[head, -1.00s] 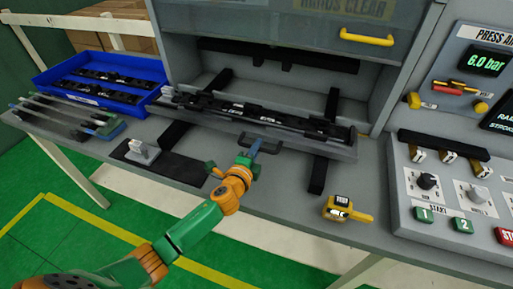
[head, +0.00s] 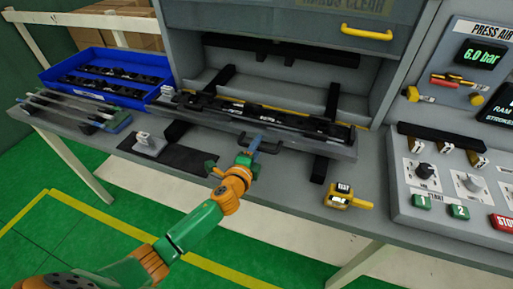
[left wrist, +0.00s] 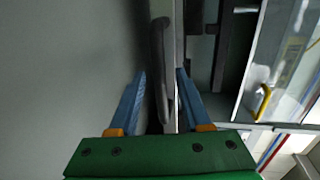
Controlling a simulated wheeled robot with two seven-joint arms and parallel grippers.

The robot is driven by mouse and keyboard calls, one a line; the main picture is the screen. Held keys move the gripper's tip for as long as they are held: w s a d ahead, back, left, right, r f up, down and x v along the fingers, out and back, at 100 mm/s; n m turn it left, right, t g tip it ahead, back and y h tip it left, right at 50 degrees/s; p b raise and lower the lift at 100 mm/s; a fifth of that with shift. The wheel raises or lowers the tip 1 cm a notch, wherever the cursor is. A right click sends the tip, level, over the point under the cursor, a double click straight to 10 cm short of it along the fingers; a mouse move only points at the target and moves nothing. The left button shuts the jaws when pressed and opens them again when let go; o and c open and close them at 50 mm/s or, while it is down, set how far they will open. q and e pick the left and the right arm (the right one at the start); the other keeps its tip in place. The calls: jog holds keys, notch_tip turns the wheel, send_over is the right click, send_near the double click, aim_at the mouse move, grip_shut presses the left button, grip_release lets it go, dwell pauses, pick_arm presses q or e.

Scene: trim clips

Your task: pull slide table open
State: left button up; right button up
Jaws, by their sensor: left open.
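The slide table (head: 322,147) is a long grey tray carrying a black trim strip (head: 265,113). It lies across two black rails in front of the press opening and sticks out toward me. Its dark handle (head: 273,147) is on the front edge. My left gripper (head: 255,146), with blue fingers, is at this handle. In the left wrist view the handle (left wrist: 160,55) passes between the two spread fingers (left wrist: 161,75). The left finger shows a gap to it; contact on the right side is unclear. My right gripper is out of view.
A blue bin (head: 52,83) with black strips stands at the back left. A grey clip block (head: 149,144) on a dark mat and a yellow device (head: 347,197) lie on the bench. A button panel (head: 450,215) is at the right. The press guard has a yellow handle (head: 367,33).

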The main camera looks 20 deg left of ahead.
pick_arm(q)
jog(key=v, duration=0.7)
jog(key=shift+s, duration=0.1)
dwell(0.4)
